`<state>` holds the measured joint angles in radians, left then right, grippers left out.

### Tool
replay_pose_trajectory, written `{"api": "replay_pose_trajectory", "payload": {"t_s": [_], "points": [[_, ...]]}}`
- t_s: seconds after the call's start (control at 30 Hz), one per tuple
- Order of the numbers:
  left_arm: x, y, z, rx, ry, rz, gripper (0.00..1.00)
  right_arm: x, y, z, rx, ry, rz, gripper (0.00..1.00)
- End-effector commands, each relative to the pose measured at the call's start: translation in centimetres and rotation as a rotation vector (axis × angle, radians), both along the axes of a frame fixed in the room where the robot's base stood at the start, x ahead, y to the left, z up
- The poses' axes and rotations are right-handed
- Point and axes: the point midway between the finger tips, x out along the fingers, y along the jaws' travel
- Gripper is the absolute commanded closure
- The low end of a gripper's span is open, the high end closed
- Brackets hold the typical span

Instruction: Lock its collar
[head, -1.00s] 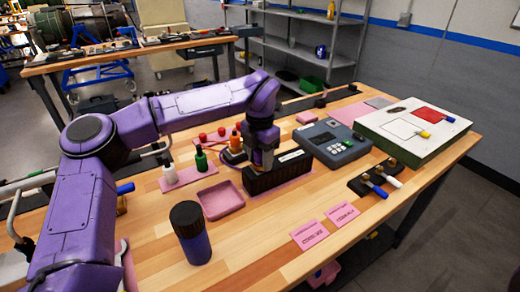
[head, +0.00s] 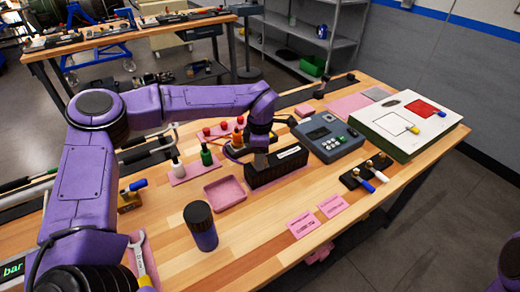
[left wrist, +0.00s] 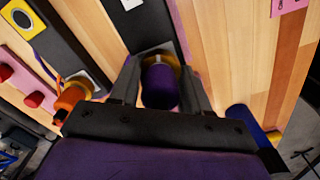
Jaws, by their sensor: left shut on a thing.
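My left gripper (head: 258,158) reaches down onto the left end of a long black block (head: 278,168) with a white label, standing on a pink mat. In the left wrist view its two fingers (left wrist: 161,88) are closed around a dark purple cylinder (left wrist: 160,90). A brass-coloured ring (left wrist: 176,66), which may be the collar, shows around the cylinder's far side, above a silver plate on the block. The fingers hide part of the ring, so I cannot tell whether it is locked. My right gripper is out of view.
Small coloured bottles (head: 206,155) are behind the tray.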

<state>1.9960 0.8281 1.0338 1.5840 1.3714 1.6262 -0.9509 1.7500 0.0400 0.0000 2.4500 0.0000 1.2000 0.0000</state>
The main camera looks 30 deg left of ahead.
Motion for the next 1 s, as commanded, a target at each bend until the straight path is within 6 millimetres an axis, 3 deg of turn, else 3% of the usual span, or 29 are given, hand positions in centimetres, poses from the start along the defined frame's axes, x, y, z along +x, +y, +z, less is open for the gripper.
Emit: {"api": "replay_pose_trajectory", "payload": {"t_s": [0.2, 0.77, 0.8, 0.87, 1.0], "points": [[0.04, 0.0, 0.22, 0.001, -0.002, -0.076, 0.84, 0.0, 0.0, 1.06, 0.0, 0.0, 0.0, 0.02], [0.04, -0.03, 0.05, 0.0, -0.001, -0.107, 0.84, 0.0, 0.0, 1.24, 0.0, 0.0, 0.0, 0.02], [0.03, -0.03, 0.05, 0.0, -0.001, -0.106, 0.5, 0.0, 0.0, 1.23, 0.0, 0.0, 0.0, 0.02], [0.03, -0.03, 0.05, 0.0, -0.001, -0.106, 0.31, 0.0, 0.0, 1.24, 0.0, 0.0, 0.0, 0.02], [0.02, -0.01, 0.03, 0.0, -0.001, -0.106, 0.27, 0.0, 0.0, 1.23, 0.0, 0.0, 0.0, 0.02]]}}
